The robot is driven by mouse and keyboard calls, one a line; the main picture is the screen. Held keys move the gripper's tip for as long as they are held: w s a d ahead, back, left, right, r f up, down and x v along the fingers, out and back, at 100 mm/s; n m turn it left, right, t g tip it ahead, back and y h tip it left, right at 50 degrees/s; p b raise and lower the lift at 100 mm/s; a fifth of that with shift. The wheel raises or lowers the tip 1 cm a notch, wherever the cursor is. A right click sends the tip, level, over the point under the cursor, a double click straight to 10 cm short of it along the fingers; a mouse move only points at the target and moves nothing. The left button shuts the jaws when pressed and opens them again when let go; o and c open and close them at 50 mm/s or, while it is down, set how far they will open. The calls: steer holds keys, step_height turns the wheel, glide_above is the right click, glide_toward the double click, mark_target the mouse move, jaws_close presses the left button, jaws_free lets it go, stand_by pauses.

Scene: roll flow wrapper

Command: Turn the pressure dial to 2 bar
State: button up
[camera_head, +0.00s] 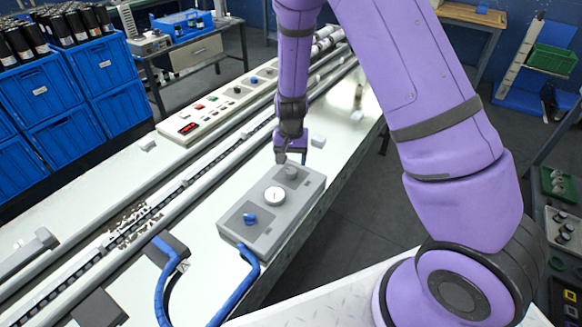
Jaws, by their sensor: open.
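A grey control box (262,232) lies on the white machine bed. On its top are a blue knob (249,218) at the near end, a white round gauge (275,196) in the middle and a grey round dial (291,172) at the far end. No label or reading is legible, so the dial's setting cannot be told. My gripper (293,158) points down at the far end of the box. It is open, with its fingers just above or beside the grey dial; contact cannot be told.
Blue crates (36,97) stand at the far left. Dark floor (350,200) is clear right of the bed.

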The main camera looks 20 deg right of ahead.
step_height(320, 180, up, 6)
steer(key=shift+f, duration=0.1)
stand_by(0.5)
step_height(320, 180, up, 14)
steer(key=n+t+y, duration=0.1)
glide_above(291, 170)
steer(key=s+d, duration=0.1)
steer(key=s, duration=0.4)
steer(key=s+d+r+n+t, duration=0.1)
steer(key=s+d+r, duration=0.1)
steer(key=s+r, duration=0.5)
steer(key=s+d+r+n+t, duration=0.1)
steer(key=s+d+r, duration=0.1)
steer(key=s+r, duration=0.3)
steer(key=s+d+r+n+t+h, duration=0.1)
steer(key=s+r, duration=0.5)
steer(key=s, duration=0.6)
steer(key=shift+s+d+n+t, duration=0.3)
steer(key=shift+d+n+t, duration=0.1)
steer(key=shift+t, duration=0.2)
steer(key=shift+r, duration=0.1)
